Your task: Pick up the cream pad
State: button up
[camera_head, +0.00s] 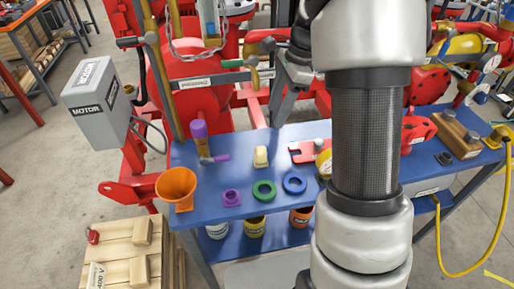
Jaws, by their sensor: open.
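The cream pad (261,157) is a small pale block on the blue table (215,180), behind the green ring. My gripper (284,108) is dark and partly hidden behind my arm. It shows above and to the right of the pad in the picture, apart from it and empty as far as I can see. Its jaws are open, though the fingertips are hard to make out.
Red pump pipework (185,85) stands behind. My arm covers the table's middle right.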

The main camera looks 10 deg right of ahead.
aim_at(263, 149)
jog(key=b+x, duration=0.1)
jog(key=x, duration=1)
jog(key=shift+s, duration=0.1)
jog(key=b+x, duration=0.1)
jog(key=x, duration=0.4)
jog(key=shift+s+d, duration=0.1)
jog(key=shift+d, duration=0.05)
jog(key=shift+c, duration=0.4)
jog(key=c, duration=1)
